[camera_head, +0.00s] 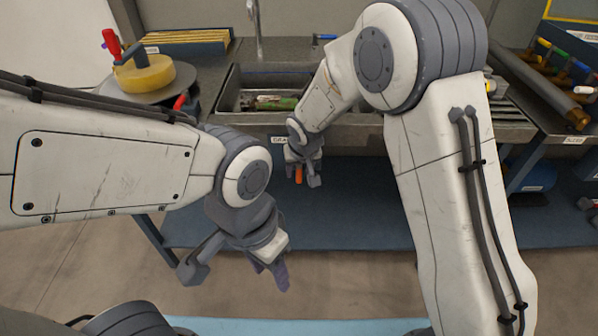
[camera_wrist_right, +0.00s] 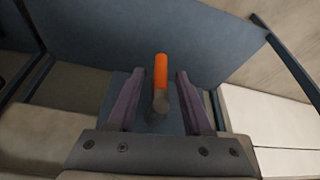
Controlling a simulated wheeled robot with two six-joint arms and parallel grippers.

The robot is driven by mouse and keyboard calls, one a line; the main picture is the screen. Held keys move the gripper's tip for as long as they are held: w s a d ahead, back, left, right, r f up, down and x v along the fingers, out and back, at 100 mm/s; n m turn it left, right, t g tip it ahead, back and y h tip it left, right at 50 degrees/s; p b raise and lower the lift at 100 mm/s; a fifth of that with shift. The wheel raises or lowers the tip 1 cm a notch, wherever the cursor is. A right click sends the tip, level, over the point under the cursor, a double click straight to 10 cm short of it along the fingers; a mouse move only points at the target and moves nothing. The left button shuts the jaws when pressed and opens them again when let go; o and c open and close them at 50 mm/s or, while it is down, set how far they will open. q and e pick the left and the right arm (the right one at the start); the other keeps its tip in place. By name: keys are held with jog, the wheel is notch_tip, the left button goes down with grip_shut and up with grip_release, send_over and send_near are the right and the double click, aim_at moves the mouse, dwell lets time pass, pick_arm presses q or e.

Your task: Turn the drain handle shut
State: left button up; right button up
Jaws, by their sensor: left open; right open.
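The drain handle is a short lever with an orange grip (camera_head: 299,174) and a grey end. It hangs below the front of the sink (camera_head: 350,119), under a partly hidden label. My right gripper (camera_head: 303,179) is open around the handle. In the right wrist view the orange handle (camera_wrist_right: 161,72) stands between the two fingers of the right gripper (camera_wrist_right: 158,82), with a gap on each side. My left gripper (camera_head: 236,273) is open and empty, low at the front left, well apart from the handle.
A green part (camera_head: 276,103) lies in the sink. A round plate with a yellow disc (camera_head: 145,76) and a red-handled tool (camera_head: 112,44) stands on the bench at left. A blue lower shelf (camera_head: 350,205) lies beneath the sink. A rack (camera_head: 560,60) stands at right.

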jog(key=shift+w+f, duration=0.1)
jog(key=shift+f, duration=0.05)
jog(key=shift+c, duration=0.3)
grip_shut()
dwell(1.1)
